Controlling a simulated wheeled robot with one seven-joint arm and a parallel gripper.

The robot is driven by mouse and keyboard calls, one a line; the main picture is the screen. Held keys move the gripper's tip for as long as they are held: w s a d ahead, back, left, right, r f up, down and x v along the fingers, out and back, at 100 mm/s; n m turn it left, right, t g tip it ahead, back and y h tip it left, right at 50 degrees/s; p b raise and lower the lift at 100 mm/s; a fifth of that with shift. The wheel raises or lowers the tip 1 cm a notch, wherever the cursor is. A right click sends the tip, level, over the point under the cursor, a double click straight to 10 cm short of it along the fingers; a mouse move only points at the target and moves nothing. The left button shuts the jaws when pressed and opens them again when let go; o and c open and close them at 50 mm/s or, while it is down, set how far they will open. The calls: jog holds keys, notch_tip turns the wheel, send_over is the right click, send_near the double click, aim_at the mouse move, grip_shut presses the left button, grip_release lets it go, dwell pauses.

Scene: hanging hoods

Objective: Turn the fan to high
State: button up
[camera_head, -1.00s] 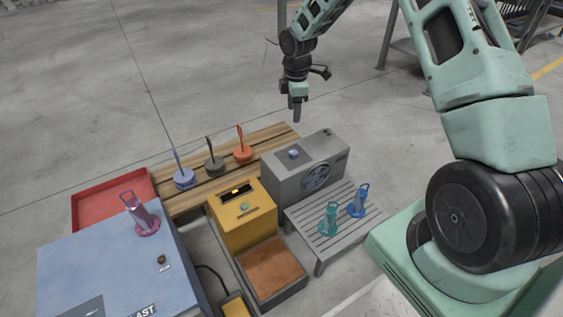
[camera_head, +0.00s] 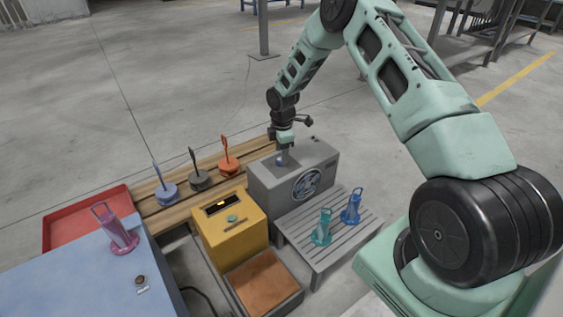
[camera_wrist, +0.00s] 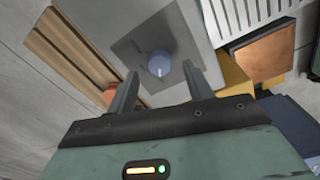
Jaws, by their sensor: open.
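The grey fan box (camera_head: 262,184) stands at the middle of the head view, with a round fan emblem on its front face. On its top is a small blue-grey knob (camera_wrist: 160,64) on a darker square plate, with a pale pointer mark on it. My gripper (camera_head: 283,158) is directly over the box top, pointing down at the knob. In the wrist view my gripper (camera_wrist: 158,90) is open, with its two fingers on either side of the knob in the picture and nothing held. I cannot tell how far the fingertips are above the plate. In the head view the fingers partly hide the knob.
A yellow box (camera_head: 230,246) with a green button is left of the fan box. Blue, grey and red handled pieces stand on a wooden pallet (camera_head: 180,212) behind. A slatted grey stand (camera_head: 297,240) holds teal and blue pieces. A blue cabinet (camera_head: 75,280) is at front left.

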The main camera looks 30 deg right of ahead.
jog(key=shift+f+b, duration=0.4)
jog(key=shift+f, duration=1.1)
jog(key=c, duration=1)
